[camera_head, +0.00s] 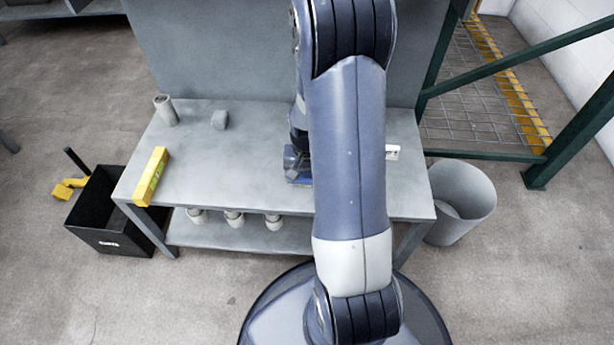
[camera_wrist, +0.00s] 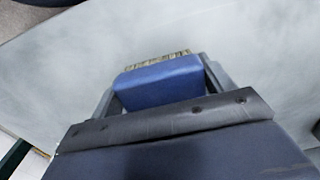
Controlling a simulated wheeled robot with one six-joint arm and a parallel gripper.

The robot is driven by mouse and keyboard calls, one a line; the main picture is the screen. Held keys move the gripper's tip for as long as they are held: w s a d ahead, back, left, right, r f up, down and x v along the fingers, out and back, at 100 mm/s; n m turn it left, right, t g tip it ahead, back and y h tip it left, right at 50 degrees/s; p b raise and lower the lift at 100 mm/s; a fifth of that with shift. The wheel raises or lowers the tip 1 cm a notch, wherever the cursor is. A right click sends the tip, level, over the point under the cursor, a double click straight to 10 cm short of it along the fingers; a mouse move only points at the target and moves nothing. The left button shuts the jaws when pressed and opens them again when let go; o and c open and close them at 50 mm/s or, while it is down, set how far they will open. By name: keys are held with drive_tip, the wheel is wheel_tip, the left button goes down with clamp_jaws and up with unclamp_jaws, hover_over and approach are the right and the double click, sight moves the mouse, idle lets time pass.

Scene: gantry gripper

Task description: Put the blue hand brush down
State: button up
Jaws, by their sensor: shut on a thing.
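The blue hand brush (camera_wrist: 160,83) is between the two fingers of my gripper (camera_wrist: 165,88) in the wrist view, with its pale bristles showing at the far edge. My gripper is shut on it. In the head view, a blue part of the brush (camera_head: 298,181) shows just left of my arm, low over or on the grey workbench (camera_head: 240,160). My arm hides most of the brush and gripper there. I cannot tell whether the brush touches the bench top.
On the bench are a grey cylinder (camera_head: 166,110), a small grey block (camera_head: 219,119), a yellow level (camera_head: 151,176) and a white item (camera_head: 392,152). A black bin (camera_head: 110,240) stands left and a grey bucket (camera_head: 468,195) right. The bench's middle left is clear.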

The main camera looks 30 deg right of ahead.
drive_tip(key=o, duration=1.2)
drive_tip(key=shift+s+a+f, duration=0.15)
drive_tip(key=shift+s+f, duration=0.05)
drive_tip(key=shift+f, duration=0.5)
drive_tip(key=shift+r+p, duration=0.35)
drive_tip(key=shift+r, duration=0.2)
drive_tip(key=r+p, duration=0.2)
drive_tip(key=r, duration=0.4)
drive_tip(key=r+p, duration=0.2)
drive_tip(key=r, duration=0.4)
drive_tip(key=shift+w+r+p, duration=0.2)
drive_tip(key=shift+r+p, duration=0.05)
drive_tip(key=shift+p, duration=0.1)
wheel_tip(320, 180, down, 11)
drive_tip(key=b, duration=0.4)
drive_tip(key=shift+f, duration=0.15)
